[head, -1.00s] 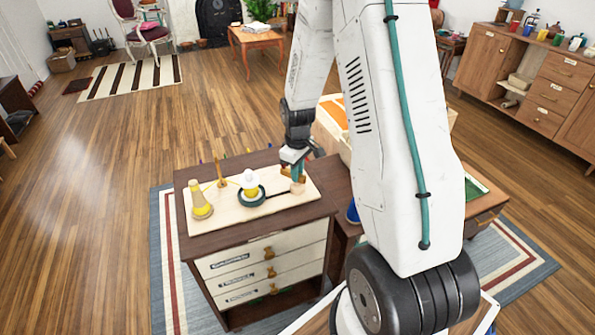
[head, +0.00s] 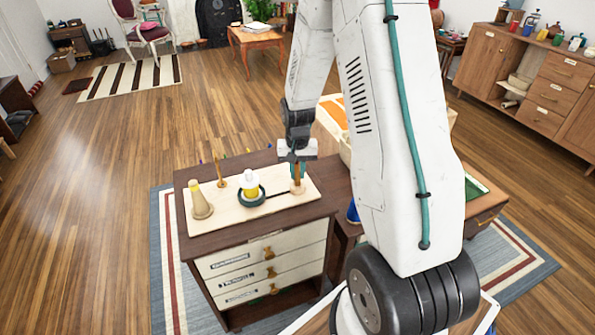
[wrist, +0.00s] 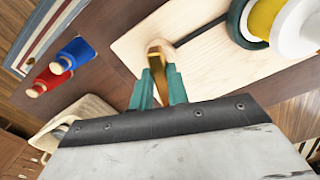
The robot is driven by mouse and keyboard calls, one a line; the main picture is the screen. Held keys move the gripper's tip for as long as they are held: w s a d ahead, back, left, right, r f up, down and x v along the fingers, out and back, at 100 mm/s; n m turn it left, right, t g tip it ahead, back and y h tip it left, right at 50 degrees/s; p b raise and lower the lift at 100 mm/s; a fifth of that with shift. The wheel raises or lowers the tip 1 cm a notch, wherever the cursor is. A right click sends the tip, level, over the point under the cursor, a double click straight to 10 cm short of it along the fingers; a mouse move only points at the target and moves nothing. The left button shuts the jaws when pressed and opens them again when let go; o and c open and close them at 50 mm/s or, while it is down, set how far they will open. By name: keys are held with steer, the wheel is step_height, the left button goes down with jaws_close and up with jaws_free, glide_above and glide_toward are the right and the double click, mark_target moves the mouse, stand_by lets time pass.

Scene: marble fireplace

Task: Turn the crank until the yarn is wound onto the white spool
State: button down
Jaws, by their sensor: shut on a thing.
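My gripper (head: 297,174) is shut on the wooden crank handle (wrist: 155,56) at the right end of the pale board (head: 227,212). The teal fingers sit on both sides of the handle in the wrist view. A dark crank arm (wrist: 203,36) runs from the handle to the dark round base (head: 250,200). The white spool (head: 250,174) stands upright on that base, with yellow yarn (head: 251,187) around it. A tan cone (head: 202,211) at the board's left end shows yellow near its top. A wooden post (head: 221,180) stands behind, between cone and spool.
The board lies on a dark brown drawer cabinet (head: 200,255). Small colored pegs line the cabinet's back edge. Wood floor is open to the left.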

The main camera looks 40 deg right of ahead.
mark_target(297, 174)
steer(key=m, duration=0.5)
steer(key=shift+m, duration=2.4)
steer(key=c, duration=1.4)
jaws_free()
steer(key=shift+o, duration=0.2)
steer(key=shift+r, duration=0.1)
step_height(297, 174, up, 8)
steer(key=shift+f, duration=0.15)
